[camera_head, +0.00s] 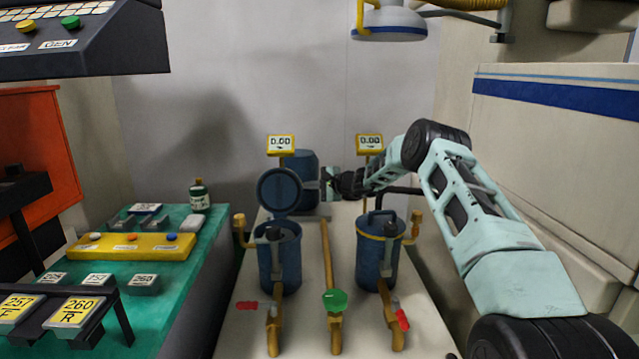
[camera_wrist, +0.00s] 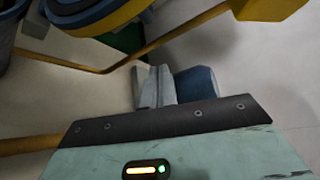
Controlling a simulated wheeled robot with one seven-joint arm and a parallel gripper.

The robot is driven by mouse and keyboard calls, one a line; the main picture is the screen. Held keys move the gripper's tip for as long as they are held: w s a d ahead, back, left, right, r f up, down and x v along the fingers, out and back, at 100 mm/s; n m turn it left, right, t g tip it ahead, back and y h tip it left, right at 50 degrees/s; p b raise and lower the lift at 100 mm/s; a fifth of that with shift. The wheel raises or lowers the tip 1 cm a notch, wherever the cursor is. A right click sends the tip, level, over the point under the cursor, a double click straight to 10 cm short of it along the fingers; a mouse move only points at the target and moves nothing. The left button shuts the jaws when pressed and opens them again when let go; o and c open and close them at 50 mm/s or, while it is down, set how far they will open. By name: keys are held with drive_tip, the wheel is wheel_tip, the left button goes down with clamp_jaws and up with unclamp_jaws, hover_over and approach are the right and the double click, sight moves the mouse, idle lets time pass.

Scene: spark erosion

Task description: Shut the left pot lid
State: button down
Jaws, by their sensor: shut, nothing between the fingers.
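The left pot (camera_head: 279,268) is a dark blue cylinder on the pale bench. Its round lid (camera_head: 279,191) stands raised, tilted up at the back of the pot, so the pot is open. My gripper (camera_head: 326,182) is to the right of the raised lid, at about its height, apart from it in the picture. Its fingers are shut together and empty, as the wrist view also shows (camera_wrist: 155,86). The right pot (camera_head: 376,262) has its lid down, with a yellow rim and a handle on top.
A dark blue cylinder (camera_head: 301,170) stands behind the left pot. Yellow displays (camera_head: 281,145) (camera_head: 370,143) rise behind the pots. Brass pipes with a green valve handle (camera_head: 335,301) run along the bench front. A green table (camera_head: 185,268) with a yellow box (camera_head: 132,246) is at left.

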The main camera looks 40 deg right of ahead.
sight(299, 185)
drive_tip(key=a, duration=0.1)
drive_tip(key=w+a+p, duration=0.1)
drive_tip(key=a, duration=0.1)
drive_tip(key=a+p, duration=0.1)
drive_tip(key=shift+w+a+r, duration=0.15)
drive_tip(key=shift+a+r, duration=0.1)
drive_tip(key=shift+r, duration=0.05)
drive_tip(key=shift+d+b, duration=0.15)
drive_tip(key=shift+b, duration=0.35)
